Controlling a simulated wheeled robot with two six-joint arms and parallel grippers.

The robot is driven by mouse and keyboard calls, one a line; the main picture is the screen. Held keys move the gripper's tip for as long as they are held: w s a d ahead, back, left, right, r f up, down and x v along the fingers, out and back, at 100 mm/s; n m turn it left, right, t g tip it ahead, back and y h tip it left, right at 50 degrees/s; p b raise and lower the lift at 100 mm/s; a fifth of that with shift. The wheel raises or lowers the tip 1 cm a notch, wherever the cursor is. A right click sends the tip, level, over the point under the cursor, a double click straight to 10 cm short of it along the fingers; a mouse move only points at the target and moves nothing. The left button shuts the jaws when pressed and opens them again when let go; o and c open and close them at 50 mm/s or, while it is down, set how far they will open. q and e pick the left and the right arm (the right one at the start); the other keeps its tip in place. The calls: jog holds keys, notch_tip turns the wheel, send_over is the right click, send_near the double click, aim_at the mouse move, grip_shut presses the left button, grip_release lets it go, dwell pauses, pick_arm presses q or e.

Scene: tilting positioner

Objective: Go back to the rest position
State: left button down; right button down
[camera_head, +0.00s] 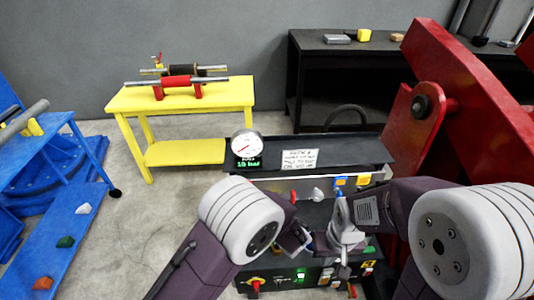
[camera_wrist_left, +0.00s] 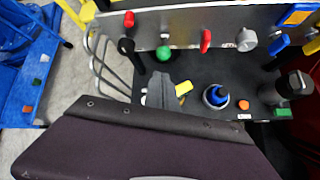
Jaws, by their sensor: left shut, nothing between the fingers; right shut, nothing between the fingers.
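My right gripper (camera_head: 342,238) hangs over the control console (camera_head: 290,277) at the lower middle of the head view. It is shut and holds nothing. My left gripper (camera_head: 303,241) is just left of it, partly hidden behind my left arm's pale joint. It is also shut and empty. Both arms are bent inward over the console, with the grippers close together. In the left wrist view a dark link of mine covers the lower middle. The console's blue knob (camera_wrist_left: 216,96) and orange button (camera_wrist_left: 244,105) show to its right.
A round gauge (camera_head: 247,145) stands on the dark shelf (camera_head: 340,153) behind. A yellow table (camera_head: 190,97) carries rollers. A red positioner frame (camera_head: 440,100) rises right; a blue frame (camera_head: 60,150) stands left.

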pick_arm(q)
jog(key=w+a+r+n+y+p, duration=0.1)
jog(key=a+r+n, duration=0.2)
jog(key=a, duration=0.4)
jog(key=w+a+r+n+g+y, duration=0.1)
jog(key=w+a+r+n, duration=0.1)
jog(key=a+r, duration=0.3)
jog(key=w+a+r+n+y+p, duration=0.1)
jog(key=a+r+n+y, duration=0.15)
jog(key=a, duration=0.55)
jog(key=s+a+r+n+g+p, duration=0.1)
jog(key=s+a+n+g, duration=0.4)
jog(key=s+a+n, duration=0.7)
jog(key=s+d+f+n+g+h, duration=0.2)
jog(key=s+d+n+h, duration=0.4)
jog(key=n, duration=1.3)
jog(key=s+d+f, duration=0.1)
jog(key=s+d, duration=0.2)
jog(key=shift+s+n, duration=0.3)
jog(key=shift+n, duration=0.05)
